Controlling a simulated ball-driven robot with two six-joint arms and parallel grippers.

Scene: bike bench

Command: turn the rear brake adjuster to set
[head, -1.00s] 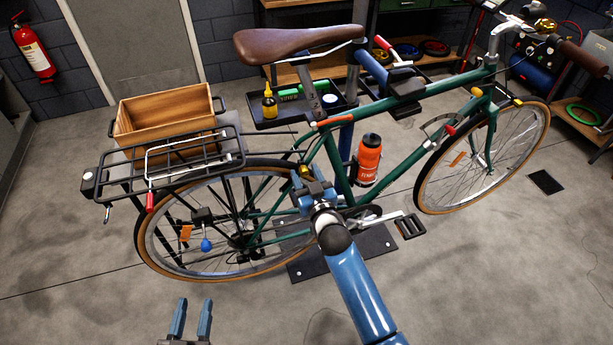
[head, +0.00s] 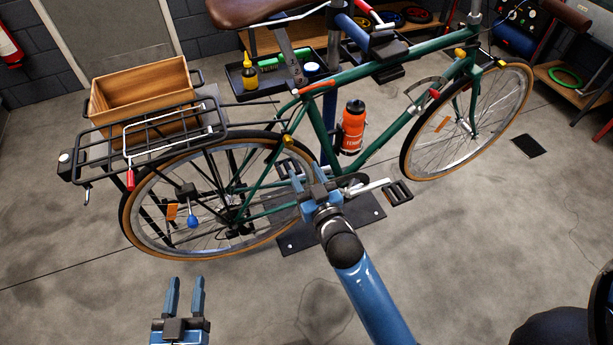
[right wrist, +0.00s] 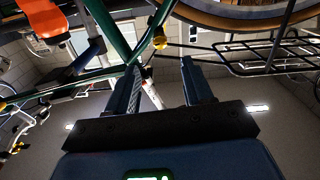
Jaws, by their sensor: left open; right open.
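The green bike stands with its rear wheel (head: 133,225) at the left. A small yellow knob (head: 286,140) sits by the frame near the top of the rear wheel; it looks like the rear brake adjuster, but I cannot be sure. It also shows in the right wrist view (right wrist: 159,43), beyond my fingertips. My right gripper (head: 299,172) is open and empty, below and right of this knob in the head view and apart from it. In the right wrist view its fingers (right wrist: 161,72) are spread. My left gripper (head: 185,285) is open and empty, low in front of the rear wheel.
A pedal (head: 398,192) lies right of my right gripper. Open floor (head: 480,250) is at the front right.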

